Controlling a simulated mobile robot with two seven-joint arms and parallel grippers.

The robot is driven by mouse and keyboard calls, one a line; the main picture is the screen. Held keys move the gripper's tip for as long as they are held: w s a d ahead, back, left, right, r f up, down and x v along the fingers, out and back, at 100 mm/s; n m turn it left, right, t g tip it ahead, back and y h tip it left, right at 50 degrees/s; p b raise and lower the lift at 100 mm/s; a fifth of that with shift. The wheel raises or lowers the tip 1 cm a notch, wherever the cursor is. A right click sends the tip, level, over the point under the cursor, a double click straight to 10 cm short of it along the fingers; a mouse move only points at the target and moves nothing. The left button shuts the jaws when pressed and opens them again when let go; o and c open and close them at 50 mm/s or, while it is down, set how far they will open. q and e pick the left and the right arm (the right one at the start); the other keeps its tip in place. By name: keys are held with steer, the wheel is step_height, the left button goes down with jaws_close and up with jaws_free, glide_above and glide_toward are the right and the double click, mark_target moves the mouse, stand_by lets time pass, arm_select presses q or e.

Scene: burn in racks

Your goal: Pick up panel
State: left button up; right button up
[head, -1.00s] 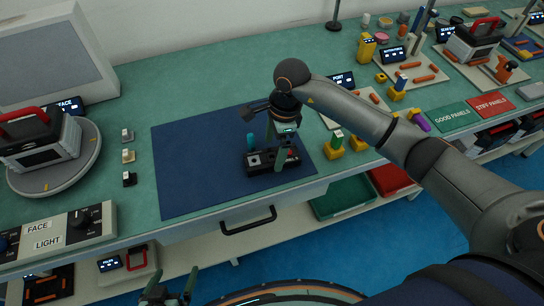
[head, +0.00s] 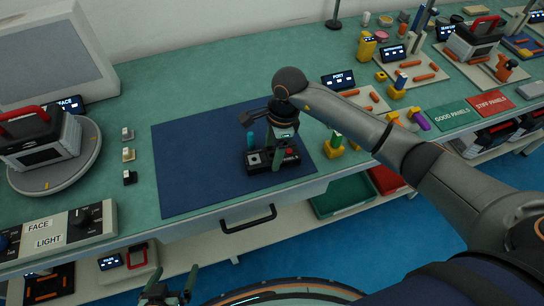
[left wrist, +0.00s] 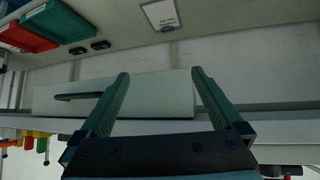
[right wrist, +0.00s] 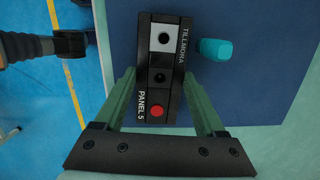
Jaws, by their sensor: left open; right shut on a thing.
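The panel is a small black box marked "PANEL 5", with a white square and a red button. In the head view the panel (head: 259,168) is over the blue mat (head: 200,170). In the right wrist view the panel (right wrist: 158,75) lies between the fingers. My right gripper (head: 277,158) points down and is shut on it across its width; whether its underside touches the mat cannot be told. My left gripper (head: 172,290) is open and empty, low in front of the bench, facing the drawer front (left wrist: 150,95) in the left wrist view.
A teal peg (right wrist: 215,49) is beside the panel on the mat. A black tester with a red handle (head: 42,140) sits on a round turntable at left. Yellow blocks (head: 333,151) stand right of the mat. Green and red trays (head: 343,197) are below the bench.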

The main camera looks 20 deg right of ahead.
steer(key=c, duration=0.5)
steer(key=shift+r, duration=0.1)
